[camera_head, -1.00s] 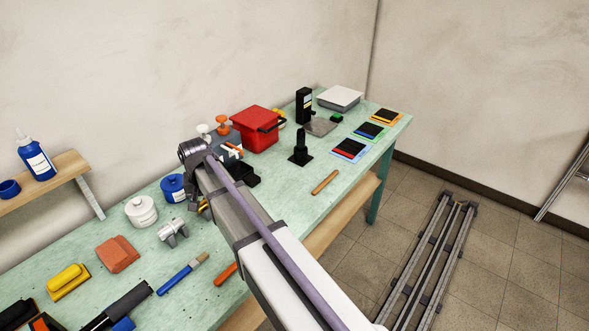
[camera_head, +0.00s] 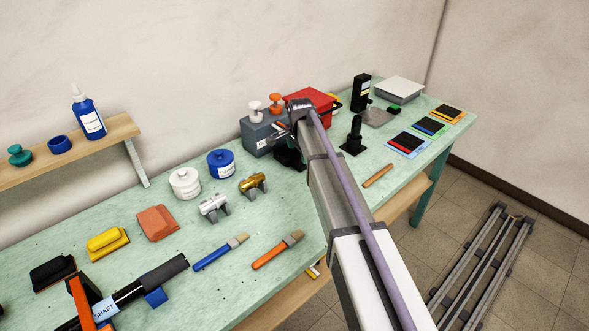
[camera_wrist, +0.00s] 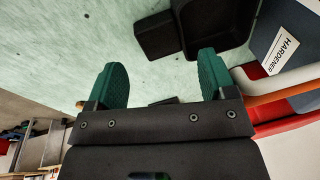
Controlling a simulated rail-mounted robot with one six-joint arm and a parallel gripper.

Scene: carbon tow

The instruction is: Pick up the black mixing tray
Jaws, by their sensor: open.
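The black mixing tray (camera_wrist: 157,38) shows at the top of the wrist view, lying on the green bench beside the grey hardener box. Its upper part is cut off by the frame edge. In the head view only a dark piece of the tray (camera_head: 288,158) shows, partly covered by my arm. My gripper (camera_wrist: 163,80) is open and empty, its two green fingers apart. The tray is beyond the fingertips in the wrist view, and I see no grip on it. In the head view the fingers are hidden behind my wrist.
The grey dispenser box (camera_head: 262,134) with white and orange pumps stands close to the tray, with a red box (camera_head: 310,103) behind. A black stand (camera_head: 354,137) is to the right. Gold (camera_head: 252,184) and silver (camera_head: 214,206) fittings sit to the left.

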